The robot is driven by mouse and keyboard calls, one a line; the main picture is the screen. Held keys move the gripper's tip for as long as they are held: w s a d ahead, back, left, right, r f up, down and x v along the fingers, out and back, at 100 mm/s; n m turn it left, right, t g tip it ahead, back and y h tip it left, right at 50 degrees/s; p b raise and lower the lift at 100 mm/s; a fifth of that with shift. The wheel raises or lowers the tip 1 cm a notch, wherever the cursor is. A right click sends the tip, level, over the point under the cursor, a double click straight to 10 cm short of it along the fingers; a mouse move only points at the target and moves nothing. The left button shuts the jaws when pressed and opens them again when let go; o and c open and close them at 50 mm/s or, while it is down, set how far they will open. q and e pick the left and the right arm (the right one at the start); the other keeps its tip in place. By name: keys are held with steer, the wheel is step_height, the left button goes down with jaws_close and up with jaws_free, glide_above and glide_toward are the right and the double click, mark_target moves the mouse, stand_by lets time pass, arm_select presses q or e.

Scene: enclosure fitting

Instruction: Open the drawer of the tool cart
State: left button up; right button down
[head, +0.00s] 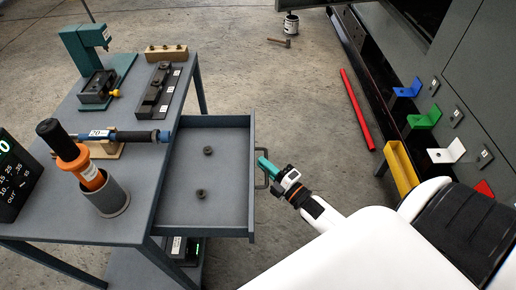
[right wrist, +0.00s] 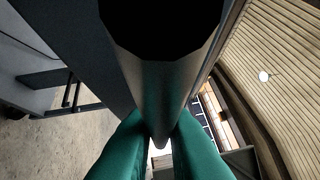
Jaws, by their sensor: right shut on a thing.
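The drawer (head: 228,165) of the grey tool cart (head: 128,222) stands well out from the cart's right side. Two small dark round parts (head: 207,151) lie apart on its floor. The drawer's handle (head: 257,183) is on its outer front. My right gripper (head: 265,165), with green fingers, is at this handle and shut on it. In the right wrist view, the green fingers (right wrist: 160,145) close around a grey bar (right wrist: 160,88), which hides much of what lies behind. My left gripper is not in view.
The cart top carries a teal press (head: 82,45), a black block, a blue-black torque tool (head: 135,136) and an orange-black tool in a grey cup (head: 107,199). A red bar (head: 357,108) and a hammer (head: 279,42) lie on the floor. Coloured brackets (head: 424,118) line the right enclosure.

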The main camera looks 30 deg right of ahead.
steer(key=shift+f, duration=0.1)
steer(key=c, duration=1.8)
jaws_free()
steer(key=shift+o, duration=0.2)
steer(key=b+v, duration=0.2)
steer(key=v, duration=1)
